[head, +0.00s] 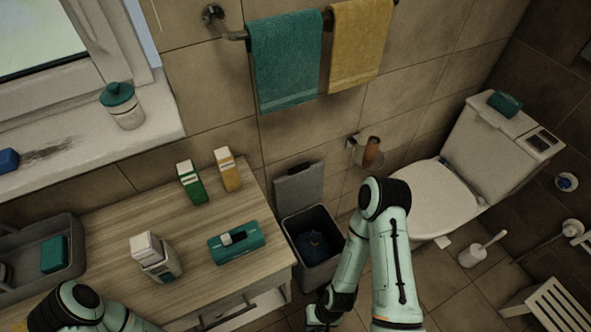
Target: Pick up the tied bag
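A dark blue bag (316,244) sits low inside an open grey bin (306,222) on the floor, between the wooden cabinet and the toilet. Its knot is too small and dark to make out. My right arm reaches down in front of the bin's right side. My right gripper (319,318) is at the bottom edge of the head view, below and in front of the bin and apart from the bag. Its fingers are too dark and cut off to read. Of my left arm only links show at the bottom left; its gripper is out of view.
The wooden cabinet top (205,225) left of the bin holds a teal box (236,243), a white container (157,258), two small cartons and a grey tray (72,232). A white slatted stool (552,305) is at lower right.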

